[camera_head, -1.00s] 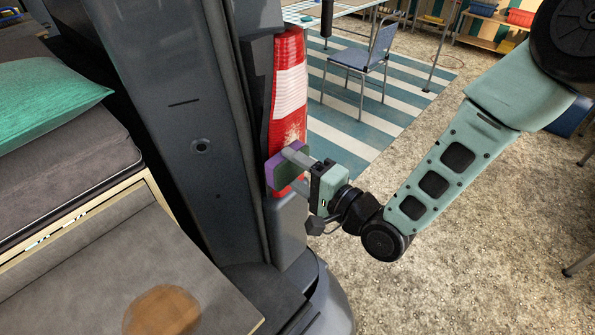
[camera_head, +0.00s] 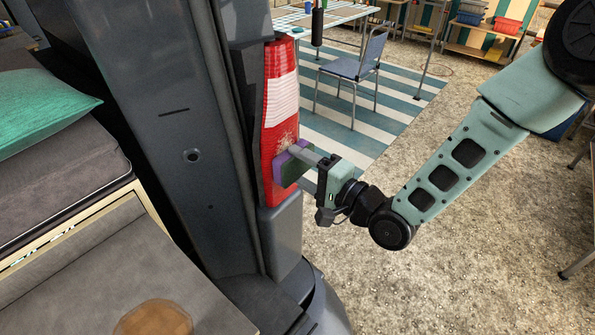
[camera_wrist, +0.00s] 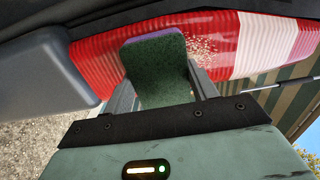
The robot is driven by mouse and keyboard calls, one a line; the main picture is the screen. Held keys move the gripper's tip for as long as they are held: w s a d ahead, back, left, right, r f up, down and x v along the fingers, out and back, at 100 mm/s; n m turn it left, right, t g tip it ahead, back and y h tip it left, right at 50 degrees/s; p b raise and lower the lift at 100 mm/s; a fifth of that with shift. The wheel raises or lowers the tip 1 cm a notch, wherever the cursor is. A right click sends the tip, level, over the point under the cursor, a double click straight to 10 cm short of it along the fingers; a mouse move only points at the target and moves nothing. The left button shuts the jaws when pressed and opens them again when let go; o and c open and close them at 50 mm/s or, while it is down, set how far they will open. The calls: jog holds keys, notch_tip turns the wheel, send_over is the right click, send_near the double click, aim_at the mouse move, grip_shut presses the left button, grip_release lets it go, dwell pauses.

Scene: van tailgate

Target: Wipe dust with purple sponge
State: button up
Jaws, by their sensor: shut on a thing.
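My gripper (camera_head: 311,167) is shut on the purple sponge (camera_head: 287,165), which has a dark green side facing my wrist. In the wrist view the sponge (camera_wrist: 157,67) sits between the two fingers (camera_wrist: 158,92). It is at the lower part of the red and white tail light (camera_head: 281,101), touching it or very close; I cannot tell which. Pale speckled dust (camera_head: 286,136) shows on the red part just above the sponge. In the wrist view the dust (camera_wrist: 203,46) lies right of the sponge on the tail light (camera_wrist: 95,57). Whatever is behind the sponge is hidden.
The grey van body pillar (camera_head: 190,120) stands left of the light. A green pillow (camera_head: 45,108) lies on a cushion at the left. A blue chair (camera_head: 352,72) stands on a striped rug (camera_head: 385,100) behind. The gravel ground at the right is mostly open.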

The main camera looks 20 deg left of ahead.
aim_at(285, 172)
jog(key=shift+s+a+r, duration=0.3)
jog(key=shift+s, duration=0.35)
jog(key=shift+s+a+r, duration=0.3)
jog(key=shift+s, duration=0.35)
jog(key=shift+s+a+r, duration=0.3)
jog(key=shift+s, duration=0.35)
jog(key=shift+d+r+p, duration=0.1)
jog(key=shift+r+p, duration=0.35)
jog(key=shift+r, duration=0.45)
jog(key=shift+w+d+f+b, duration=0.15)
jog(key=shift+w+d, duration=0.1)
jog(key=shift+w, duration=0.4)
jog(key=shift+w+d+r+b, duration=0.1)
jog(key=shift+w+d+b, duration=0.1)
jog(key=shift+w, duration=0.4)
jog(key=shift+w+d, duration=0.3)
jog(key=shift+w, duration=0.35)
jog(key=shift+w+d, duration=0.25)
jog(key=shift+w, duration=0.45)
jog(key=shift+w+d, duration=0.3)
jog(key=shift+w, duration=0.35)
jog(key=v, duration=0.6)
